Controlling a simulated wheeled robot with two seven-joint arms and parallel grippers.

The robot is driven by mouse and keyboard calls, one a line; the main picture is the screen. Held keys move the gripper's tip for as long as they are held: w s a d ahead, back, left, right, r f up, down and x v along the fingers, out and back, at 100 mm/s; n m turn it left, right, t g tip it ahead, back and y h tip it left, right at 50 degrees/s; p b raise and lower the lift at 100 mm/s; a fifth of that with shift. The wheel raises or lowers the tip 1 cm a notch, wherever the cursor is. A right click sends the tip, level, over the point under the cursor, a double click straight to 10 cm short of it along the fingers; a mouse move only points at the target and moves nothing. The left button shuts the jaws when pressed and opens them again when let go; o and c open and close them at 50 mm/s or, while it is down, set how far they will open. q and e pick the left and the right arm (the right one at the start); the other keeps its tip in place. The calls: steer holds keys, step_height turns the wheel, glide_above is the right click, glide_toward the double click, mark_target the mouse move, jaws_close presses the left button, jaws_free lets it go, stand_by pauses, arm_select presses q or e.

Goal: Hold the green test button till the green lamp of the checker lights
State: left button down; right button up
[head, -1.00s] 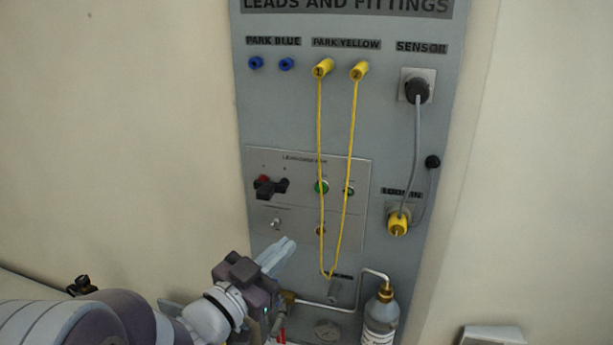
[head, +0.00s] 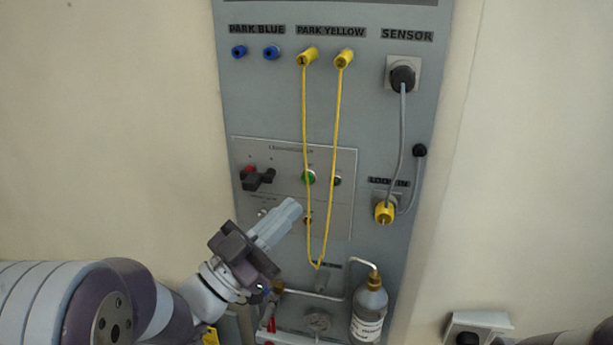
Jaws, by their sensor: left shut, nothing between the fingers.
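The checker panel (head: 345,165) is a light grey plate in the middle of the board in the head view. The green test button (head: 309,177) sits on it, with a yellow lead hanging across it. A small dark round fitting (head: 336,181) to its right shows no lit green; whether it is the lamp I cannot tell. My left gripper (head: 293,209) is shut and empty, its fingertips below and slightly left of the green button, apart from it in the picture. My right gripper is not in view.
The yellow lead (head: 337,130) loops down from two yellow plugs. A black selector (head: 258,179) is at the panel's left. A grey cable (head: 402,140) hangs at right. A bottle (head: 370,310) with a bent tube stands below.

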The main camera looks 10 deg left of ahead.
mark_target(307, 178)
arm_select(q)
steer(key=shift+w+d, duration=0.1)
steer(key=shift+w, duration=2.95)
steer(key=shift+w, duration=0.1)
steer(key=shift+w+f+b, duration=0.1)
steer(key=shift+w+b, duration=0.15)
steer(key=shift+b, duration=0.2)
steer(key=shift+w, duration=0.1)
steer(key=shift+w, duration=0.35)
steer(key=shift+s+b, duration=0.1)
steer(key=shift+b, duration=0.2)
stand_by(1.3)
steer(key=shift+s, duration=0.65)
